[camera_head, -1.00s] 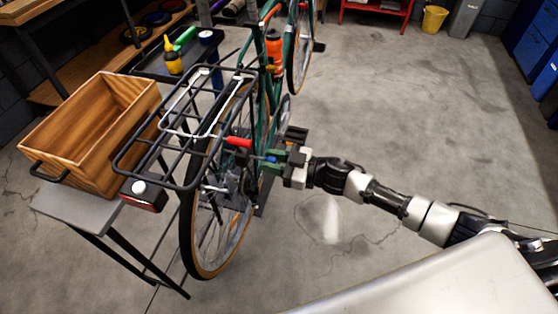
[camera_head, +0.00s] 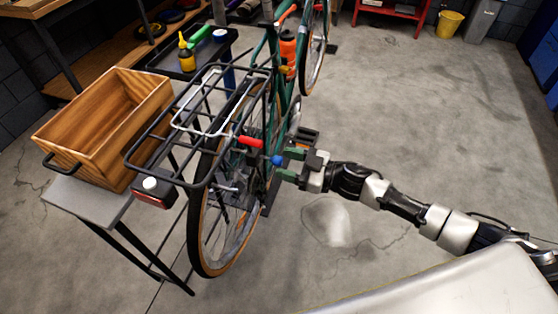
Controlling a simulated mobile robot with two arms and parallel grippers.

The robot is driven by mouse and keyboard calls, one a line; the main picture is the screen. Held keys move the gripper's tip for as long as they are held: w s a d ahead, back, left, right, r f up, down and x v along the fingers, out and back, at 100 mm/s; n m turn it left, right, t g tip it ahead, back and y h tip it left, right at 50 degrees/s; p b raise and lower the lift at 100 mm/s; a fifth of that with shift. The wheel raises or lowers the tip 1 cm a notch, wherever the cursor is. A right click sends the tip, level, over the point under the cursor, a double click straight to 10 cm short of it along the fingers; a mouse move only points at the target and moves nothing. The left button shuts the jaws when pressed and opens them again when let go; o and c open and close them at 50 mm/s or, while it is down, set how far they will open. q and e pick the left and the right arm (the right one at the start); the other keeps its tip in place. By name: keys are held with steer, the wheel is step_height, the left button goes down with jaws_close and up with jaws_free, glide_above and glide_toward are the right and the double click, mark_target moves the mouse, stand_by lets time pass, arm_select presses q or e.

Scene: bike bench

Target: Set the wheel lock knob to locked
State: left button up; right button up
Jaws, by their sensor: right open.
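The bicycle's rear wheel (camera_head: 196,232) stands upright under a black rear rack (camera_head: 135,150). A small blue knob (camera_head: 277,160) shows beside the wheel's hub area, on the side facing my right arm. A red grip (camera_head: 249,141) sticks out just up and left of it. Which one is the wheel lock knob, and its setting, I cannot tell. My right gripper (camera_head: 284,163) is open, its green fingers pointing left at the blue knob, one above and one below. Whether they touch it is too small to tell. My left gripper is not in view.
A wooden crate (camera_head: 125,130) sits on a grey side table (camera_head: 85,198) left of the wheel. Bottles stand on a dark tray behind the rack, including a yellow one (camera_head: 186,58). An orange bottle (camera_head: 288,50) is on the frame. Floor at right is clear.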

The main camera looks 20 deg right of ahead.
steer(key=v, duration=0.8)
steer(key=shift+b, duration=0.45)
steer(key=shift+s, duration=0.1)
steer(key=shift+r+n, duration=0.1)
steer(key=shift+n, duration=0.2)
steer(key=c, duration=0.4)
steer(key=n, duration=0.3)
steer(key=r+n+g+p, duration=0.1)
steer(key=n, duration=0.1)
steer(key=shift+s+d+h, duration=0.25)
steer(key=shift+s+h, duration=0.05)
steer(key=shift+s, duration=0.1)
steer(key=c, duration=0.5)
steer(key=n, duration=0.4)
steer(key=s+d+r+n+g+h+p, duration=0.1)
steer(key=n, duration=0.3)
steer(key=r+n, duration=0.1)
steer(key=n, duration=0.3)
steer(key=shift+s+d+r+g+p, duration=0.15)
steer(key=shift+s+d+g+p, duration=0.1)
steer(key=shift+g+p, duration=0.15)
jaws_close()
steer(key=w+a+f+n+h+p, duration=0.2)
steer(key=w+a+n+p, duration=0.4)
steer(key=n, duration=1)
steer(key=shift+w+a+n+h, duration=0.15)
steer(key=shift+a+n+h, duration=0.15)
steer(key=shift+a+h, duration=0.5)
